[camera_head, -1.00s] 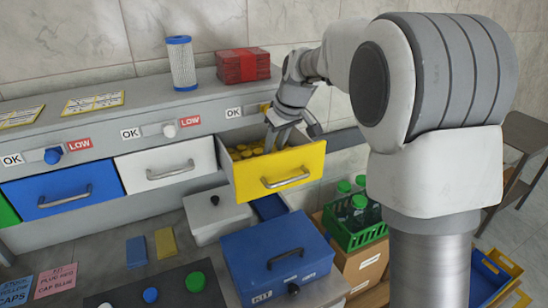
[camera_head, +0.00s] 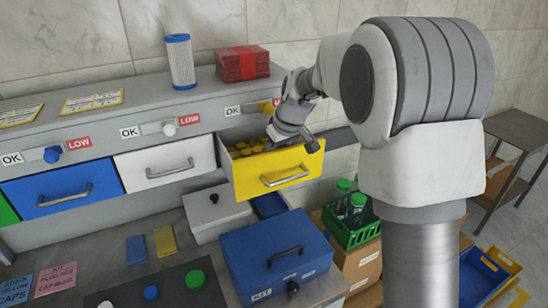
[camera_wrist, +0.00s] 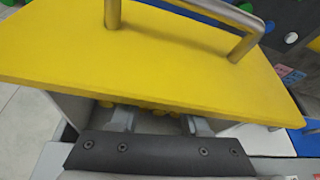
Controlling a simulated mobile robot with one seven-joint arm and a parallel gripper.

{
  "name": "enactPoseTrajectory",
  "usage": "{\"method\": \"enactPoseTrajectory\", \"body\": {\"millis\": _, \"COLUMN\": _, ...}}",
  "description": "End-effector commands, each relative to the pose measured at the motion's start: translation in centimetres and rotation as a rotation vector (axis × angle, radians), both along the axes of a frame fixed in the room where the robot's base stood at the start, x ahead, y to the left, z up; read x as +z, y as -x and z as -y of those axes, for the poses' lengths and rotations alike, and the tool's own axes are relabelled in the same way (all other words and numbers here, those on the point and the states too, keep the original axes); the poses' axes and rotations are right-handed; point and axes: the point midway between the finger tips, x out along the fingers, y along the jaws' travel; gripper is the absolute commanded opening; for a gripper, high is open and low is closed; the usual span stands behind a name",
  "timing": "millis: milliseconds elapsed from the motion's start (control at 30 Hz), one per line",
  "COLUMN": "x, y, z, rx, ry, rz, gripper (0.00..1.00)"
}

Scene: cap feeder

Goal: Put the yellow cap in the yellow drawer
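The yellow drawer (camera_head: 262,185) is pulled out of the right part of the cabinet, with several yellow caps (camera_head: 240,150) lying in it. My gripper (camera_head: 279,141) is over the right part of the drawer, and its fingertips are mostly hidden by the wrist and drawer front. In the wrist view, my gripper (camera_wrist: 160,123) has its two fingers apart with no cap visibly held between them. The drawer front (camera_wrist: 150,55) fills the upper part there, and some yellow caps (camera_wrist: 158,112) show beyond the fingers. I cannot tell any single cap from the rest.
The white drawer (camera_head: 165,165) and blue drawer (camera_head: 62,190) are shut, left of the yellow one. A blue kit box (camera_head: 275,260) and a green crate of bottles (camera_head: 350,234) stand below. A blue-white filter (camera_head: 180,62) and red packet (camera_head: 242,65) stand on top.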

Motion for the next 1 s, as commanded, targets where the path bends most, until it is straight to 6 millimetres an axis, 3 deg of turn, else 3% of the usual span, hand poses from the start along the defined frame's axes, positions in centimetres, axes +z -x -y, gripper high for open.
{"method": "enactPoseTrajectory", "body": {"millis": 233, "x": 1.0, "y": 0.1, "z": 0.2, "rx": -0.001, "ry": 0.000, "rz": 0.004, "gripper": 0.45}}
{"method": "enactPoseTrajectory", "body": {"millis": 700, "x": 9.6, "y": 3.1, "z": 2.2, "rx": -0.001, "ry": 0.000, "rz": 0.004, "gripper": 0.45}}
{"method": "enactPoseTrajectory", "body": {"millis": 1000, "x": 11.4, "y": 3.9, "z": 2.6, "rx": -0.001, "ry": 0.000, "rz": 0.000, "gripper": 0.45}}
